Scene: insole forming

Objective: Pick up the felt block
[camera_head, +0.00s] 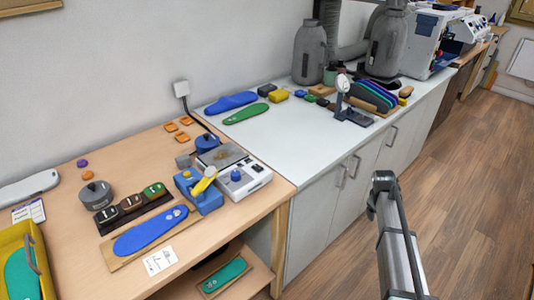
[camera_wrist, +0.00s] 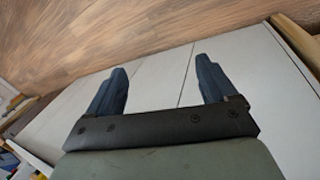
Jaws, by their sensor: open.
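My gripper (camera_wrist: 161,64) is open in the wrist view, with its two dark fingers wide apart and nothing between them. It is away from the worktops, with cabinet fronts and wooden floor behind the fingers. I cannot tell for sure which thing is the felt block. A small grey block (camera_head: 183,161) sits on the wooden table behind the blue device. Several small coloured blocks lie on the white counter, among them a yellow one (camera_head: 278,95) and a blue one (camera_head: 300,93). My gripper is far from all of these.
A gauge stand (camera_head: 347,105) stands farther right. The floor is open.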

